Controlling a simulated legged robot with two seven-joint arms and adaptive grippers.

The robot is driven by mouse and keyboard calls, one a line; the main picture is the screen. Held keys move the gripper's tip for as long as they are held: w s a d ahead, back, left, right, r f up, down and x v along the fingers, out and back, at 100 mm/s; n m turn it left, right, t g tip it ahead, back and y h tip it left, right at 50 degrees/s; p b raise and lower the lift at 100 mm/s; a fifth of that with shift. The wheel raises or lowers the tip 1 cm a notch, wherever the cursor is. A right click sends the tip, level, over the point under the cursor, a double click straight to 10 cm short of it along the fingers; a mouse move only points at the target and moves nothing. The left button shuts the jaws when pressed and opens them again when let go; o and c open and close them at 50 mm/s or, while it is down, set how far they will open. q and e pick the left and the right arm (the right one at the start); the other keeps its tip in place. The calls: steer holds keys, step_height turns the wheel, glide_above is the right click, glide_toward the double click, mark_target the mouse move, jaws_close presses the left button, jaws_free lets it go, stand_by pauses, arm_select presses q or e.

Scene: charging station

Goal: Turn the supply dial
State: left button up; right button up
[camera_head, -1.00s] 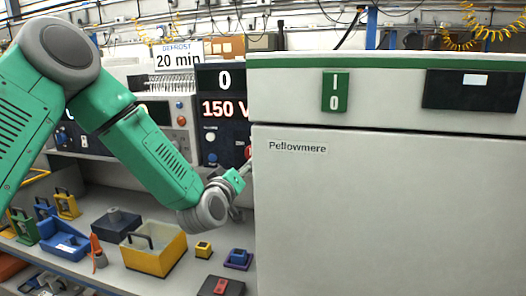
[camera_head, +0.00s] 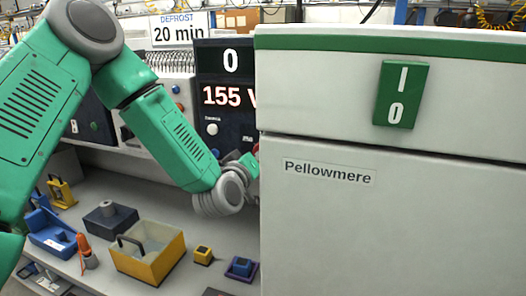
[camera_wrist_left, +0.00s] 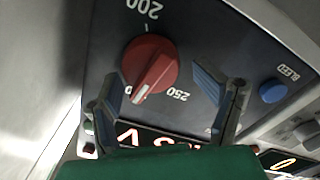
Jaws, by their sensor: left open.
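The red supply dial (camera_wrist_left: 150,68) sits on a dark panel in the left wrist view, with upside-down marks 200 and 250 near it. A white line shows on the knob. My left gripper (camera_wrist_left: 166,98) is open, its fingers apart on either side below the knob, not visibly closed on it. In the head view my left gripper (camera_head: 243,163) is at the panel beside the large cabinet's edge and hides most of the dial area. The supply display (camera_head: 228,96) reads 155 V, with 0 above it. My right gripper is not in view.
The white Pellowmere cabinet (camera_head: 400,230) stands close on the right, with a green I/0 switch (camera_head: 401,94). A blue BLEED button (camera_wrist_left: 272,91) is right of the dial. On the bench are a yellow bin (camera_head: 147,250) and several small blocks.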

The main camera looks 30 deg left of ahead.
arm_select(q)
steer(key=shift+o, duration=0.2)
steer(key=shift+a+f, duration=0.15)
steer(key=shift+a, duration=0.35)
steer(key=shift+a+f, duration=0.1)
steer(key=shift+a, duration=0.1)
steer(key=c, duration=0.7)
steer(key=shift+s+d, duration=0.1)
steer(key=shift+d, duration=0.25)
steer(key=c, duration=0.4)
steer(key=shift+d, duration=1.2)
steer(key=shift+c, duration=0.5)
steer(key=shift+a, duration=0.65)
steer(key=shift+d+r+m, duration=0.25)
steer(key=shift+m, duration=0.05)
steer(key=shift+d+r+m, duration=0.1)
steer(key=shift+m, duration=0.3)
steer(key=m, duration=0.4)
steer(key=shift+w+r, duration=0.15)
steer(key=shift+w, duration=0.05)
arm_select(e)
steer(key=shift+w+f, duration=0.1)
